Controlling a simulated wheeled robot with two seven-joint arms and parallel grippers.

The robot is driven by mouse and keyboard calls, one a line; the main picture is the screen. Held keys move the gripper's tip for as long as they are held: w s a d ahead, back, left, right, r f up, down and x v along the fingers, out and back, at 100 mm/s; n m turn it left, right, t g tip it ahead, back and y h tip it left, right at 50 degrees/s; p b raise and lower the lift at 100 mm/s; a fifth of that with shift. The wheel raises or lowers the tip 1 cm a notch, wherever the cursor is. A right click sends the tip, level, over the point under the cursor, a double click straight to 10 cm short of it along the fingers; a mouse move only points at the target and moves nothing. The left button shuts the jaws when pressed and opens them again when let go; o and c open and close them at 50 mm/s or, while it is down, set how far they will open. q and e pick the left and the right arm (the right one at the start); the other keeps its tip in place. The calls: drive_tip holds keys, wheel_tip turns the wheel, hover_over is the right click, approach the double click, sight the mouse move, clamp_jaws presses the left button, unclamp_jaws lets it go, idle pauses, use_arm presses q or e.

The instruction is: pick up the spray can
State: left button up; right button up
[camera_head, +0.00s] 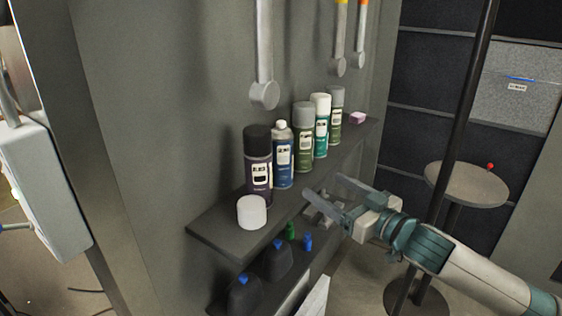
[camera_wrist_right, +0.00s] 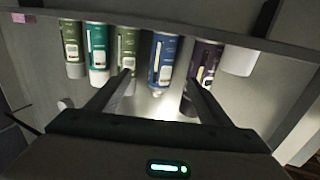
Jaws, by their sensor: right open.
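Several spray cans stand upright in a row on the upper dark shelf: a black-capped purple can (camera_head: 258,170), a blue can (camera_head: 283,160), a green can (camera_head: 304,143), a teal can (camera_head: 321,130) and another green can (camera_head: 336,115). The task does not say which. My right gripper (camera_head: 322,187) is open and empty in front of the shelf, apart from the cans. In the right wrist view, which is upside down, the blue can (camera_wrist_right: 163,60) shows between the fingers (camera_wrist_right: 160,82); the purple can (camera_wrist_right: 206,60) is partly behind one finger. My left gripper is not in view.
A white round lid or jar (camera_head: 251,212) stands at the shelf's near end, a pink block (camera_head: 357,118) at the far end. Dark bottles (camera_head: 245,294) with blue caps stand on the lower shelf. Tools (camera_head: 264,60) hang above. A round stool (camera_head: 467,185) and a dark pole stand right.

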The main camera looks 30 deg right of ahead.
drive_tip(key=shift+s+a+r, duration=0.1)
drive_tip(key=shift+a+r, duration=0.1)
drive_tip(key=shift+r, duration=0.05)
drive_tip(key=p, duration=0.2)
approach(289, 164)
drive_tip(key=shift+w, duration=1.4)
drive_tip(key=w, duration=0.3)
drive_tip(key=shift+w+a+r+p, duration=0.1)
drive_tip(key=shift+w+a+p, duration=0.05)
drive_tip(key=shift+p, duration=0.2)
drive_tip(key=shift+w, duration=0.9)
drive_tip(key=shift+a, duration=0.1)
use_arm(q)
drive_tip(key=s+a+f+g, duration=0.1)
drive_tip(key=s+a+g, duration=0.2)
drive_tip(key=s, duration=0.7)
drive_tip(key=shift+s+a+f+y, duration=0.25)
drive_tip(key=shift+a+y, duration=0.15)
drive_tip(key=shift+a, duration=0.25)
